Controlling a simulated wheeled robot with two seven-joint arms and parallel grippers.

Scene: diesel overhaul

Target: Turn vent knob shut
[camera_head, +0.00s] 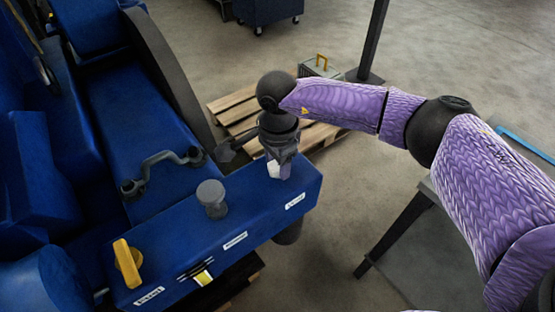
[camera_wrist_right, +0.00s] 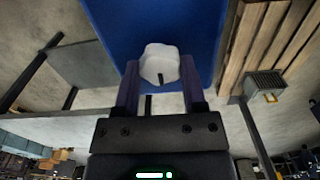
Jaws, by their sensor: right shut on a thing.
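A white lobed knob (camera_wrist_right: 160,62) stands at the right end of the blue engine block's top ledge (camera_head: 258,205), beside a small white label (camera_head: 295,201). My right gripper (camera_head: 279,158) points down over this end of the ledge and is shut on the knob, whose pale lower part (camera_head: 274,170) shows below the fingers. In the right wrist view the two fingers (camera_wrist_right: 160,88) stand on either side of the knob, and a small dark mark shows on its face. My left gripper is not in view.
Along the same ledge are a grey round cap (camera_head: 211,197) and a yellow handle (camera_head: 127,262). A bent grey pipe (camera_head: 162,165) lies behind them. A wooden pallet (camera_head: 232,105) is on the floor beyond, and a grey table (camera_head: 425,255) stands at the right.

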